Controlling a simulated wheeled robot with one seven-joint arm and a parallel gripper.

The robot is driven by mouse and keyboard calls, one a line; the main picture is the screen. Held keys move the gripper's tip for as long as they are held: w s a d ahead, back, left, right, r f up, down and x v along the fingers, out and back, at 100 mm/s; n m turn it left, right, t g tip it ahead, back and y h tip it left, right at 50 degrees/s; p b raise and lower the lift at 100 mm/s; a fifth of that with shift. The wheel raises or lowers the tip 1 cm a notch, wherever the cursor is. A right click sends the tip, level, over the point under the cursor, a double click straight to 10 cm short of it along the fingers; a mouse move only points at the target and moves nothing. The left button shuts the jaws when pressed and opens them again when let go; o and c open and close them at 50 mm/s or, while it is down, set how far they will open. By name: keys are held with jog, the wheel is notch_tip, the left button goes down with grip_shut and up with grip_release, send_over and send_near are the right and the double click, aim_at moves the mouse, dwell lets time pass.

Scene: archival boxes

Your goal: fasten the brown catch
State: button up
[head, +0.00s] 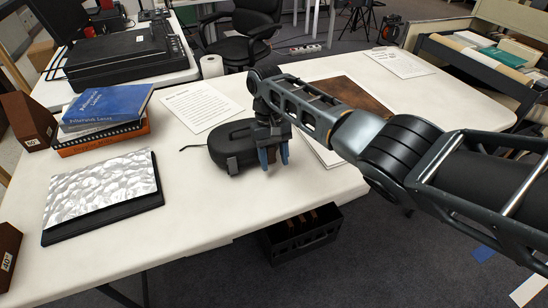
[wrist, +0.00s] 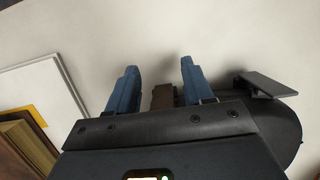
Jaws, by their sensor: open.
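A black rounded case (head: 232,142) lies on the white table, closed as far as I can see. My gripper (head: 274,163) is at the case's front right side, its blue fingers pointing down. In the wrist view my gripper (wrist: 158,68) is open, with a finger on each side of the brown catch (wrist: 162,97). The catch sticks out between the fingers, with a gap on both sides. Its base is hidden by my gripper body. A dark grey catch (wrist: 262,85) stands out from the case to the right; it also shows in the head view (head: 232,165).
A book stack (head: 105,112) and a silver-patterned album (head: 100,190) stand left. The table front (head: 260,195) is clear.

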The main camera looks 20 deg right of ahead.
jog(key=shift+r, duration=0.1)
jog(key=v, duration=0.7)
jog(key=shift+w+r, duration=0.15)
jog(key=shift+r, duration=0.1)
